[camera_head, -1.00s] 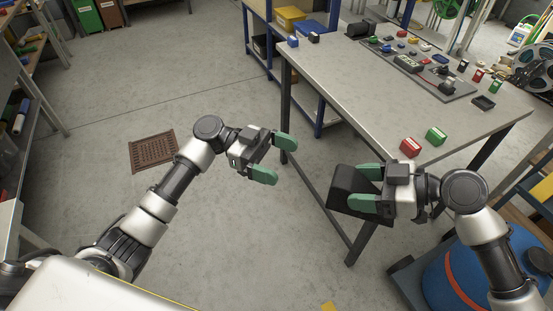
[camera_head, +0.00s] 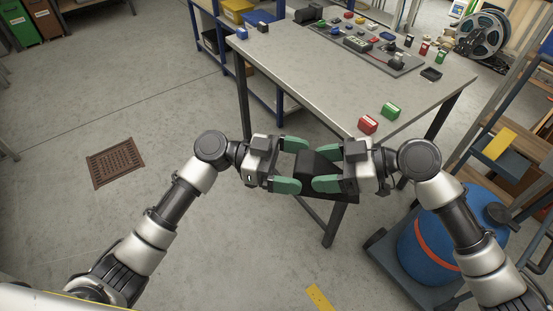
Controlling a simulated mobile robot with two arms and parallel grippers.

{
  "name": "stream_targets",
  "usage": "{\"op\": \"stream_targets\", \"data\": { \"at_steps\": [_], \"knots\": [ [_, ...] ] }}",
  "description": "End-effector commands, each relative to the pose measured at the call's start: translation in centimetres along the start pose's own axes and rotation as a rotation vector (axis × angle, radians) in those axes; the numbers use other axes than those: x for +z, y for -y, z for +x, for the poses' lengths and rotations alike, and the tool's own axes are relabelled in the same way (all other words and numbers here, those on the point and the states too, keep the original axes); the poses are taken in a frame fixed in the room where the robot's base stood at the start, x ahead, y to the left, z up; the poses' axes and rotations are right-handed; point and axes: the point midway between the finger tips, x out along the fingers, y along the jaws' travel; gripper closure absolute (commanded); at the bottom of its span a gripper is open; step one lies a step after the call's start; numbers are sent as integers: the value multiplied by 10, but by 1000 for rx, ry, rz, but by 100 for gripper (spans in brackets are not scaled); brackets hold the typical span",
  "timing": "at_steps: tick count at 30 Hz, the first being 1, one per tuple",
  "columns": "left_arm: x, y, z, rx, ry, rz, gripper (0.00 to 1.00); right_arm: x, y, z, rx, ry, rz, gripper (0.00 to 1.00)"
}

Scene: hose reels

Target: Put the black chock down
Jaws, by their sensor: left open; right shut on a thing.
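The black chock (camera_head: 319,164) is a dark wedge-shaped block held in the air in front of the near end of the grey table. My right gripper (camera_head: 325,170) is shut on it from the right, with its green fingers along the block. My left gripper (camera_head: 296,165) is open on the opposite side, its green fingertips close to the chock's left side. I cannot tell whether those fingertips touch it. Part of the chock is hidden behind the fingers.
The grey table (camera_head: 300,75) carries a red box (camera_head: 368,124), a green box (camera_head: 390,111) and a board of small parts. A blue drum (camera_head: 428,248) stands on a dolly at the lower right. A brown floor drain (camera_head: 115,162) lies at left.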

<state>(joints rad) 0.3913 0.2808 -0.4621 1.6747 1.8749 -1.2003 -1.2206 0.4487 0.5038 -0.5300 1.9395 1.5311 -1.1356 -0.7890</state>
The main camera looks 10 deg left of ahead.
Motion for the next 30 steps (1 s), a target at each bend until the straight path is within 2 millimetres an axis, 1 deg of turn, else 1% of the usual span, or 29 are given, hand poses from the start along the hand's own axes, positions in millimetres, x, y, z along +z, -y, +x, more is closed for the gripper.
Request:
{"op": "stream_targets", "data": {
  "at_steps": [3,10,23,24,29,30],
  "knots": [
    [0,0,4,0,0,0,6,-1,0,0,1,-2,-1,74],
    [0,0,4,0,0,1,6,-1,0,0,1,-2,-2,74],
    [0,1,3,-3,0,1,72,-1,1,0,-3,-3,-2,74],
    [-2,1,3,-4,-2,2,73,-1,1,0,-3,-2,-2,32],
    [-1,1,3,-3,-2,2,74,-1,1,0,-2,-2,-2,7],
    [-1,1,4,-2,-2,2,74,-1,1,0,-2,-1,-1,7]
  ]
}}
